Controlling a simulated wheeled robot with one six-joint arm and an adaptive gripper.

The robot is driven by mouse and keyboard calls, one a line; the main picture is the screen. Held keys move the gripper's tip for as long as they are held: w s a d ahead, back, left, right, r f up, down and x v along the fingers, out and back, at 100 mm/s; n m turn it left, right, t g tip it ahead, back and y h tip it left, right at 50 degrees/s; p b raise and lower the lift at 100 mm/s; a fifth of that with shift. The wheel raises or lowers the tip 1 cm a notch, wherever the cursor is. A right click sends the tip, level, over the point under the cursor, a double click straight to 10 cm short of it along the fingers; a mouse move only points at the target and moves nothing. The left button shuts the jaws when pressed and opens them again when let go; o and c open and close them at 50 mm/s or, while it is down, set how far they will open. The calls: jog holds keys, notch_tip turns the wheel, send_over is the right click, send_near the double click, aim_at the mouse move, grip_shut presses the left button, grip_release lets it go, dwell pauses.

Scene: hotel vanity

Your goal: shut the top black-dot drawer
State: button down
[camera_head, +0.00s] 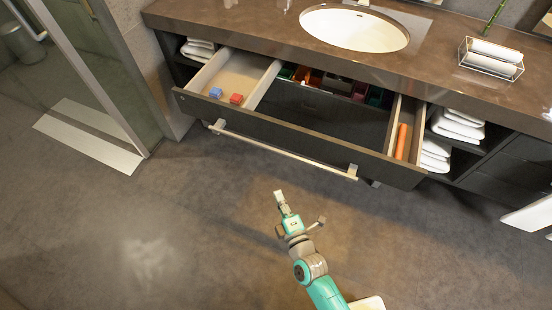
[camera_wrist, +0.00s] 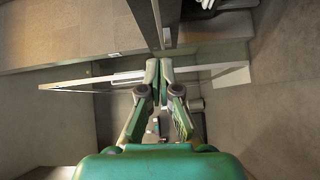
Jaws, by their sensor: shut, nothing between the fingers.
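The drawer (camera_head: 300,139) under the vanity counter is pulled well out, with a dark front and a long silver bar handle (camera_head: 283,151). No black dot is clear enough to make out. My gripper (camera_head: 279,194) is in front of the drawer, apart from the handle in the head view. In the wrist view my gripper (camera_wrist: 159,64) has its fingers together and empty.
The brown counter (camera_head: 250,40) with a white sink (camera_head: 354,28) overhangs the drawer. Folded white towels (camera_head: 457,126) fill open shelves on both sides. A glass partition (camera_head: 85,60) stands at the left. The floor around my arm is mostly clear.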

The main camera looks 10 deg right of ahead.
jog(key=w+n, duration=0.1)
jog(key=w, duration=1.4)
dwell(0.4)
jog(key=shift+w, duration=0.15)
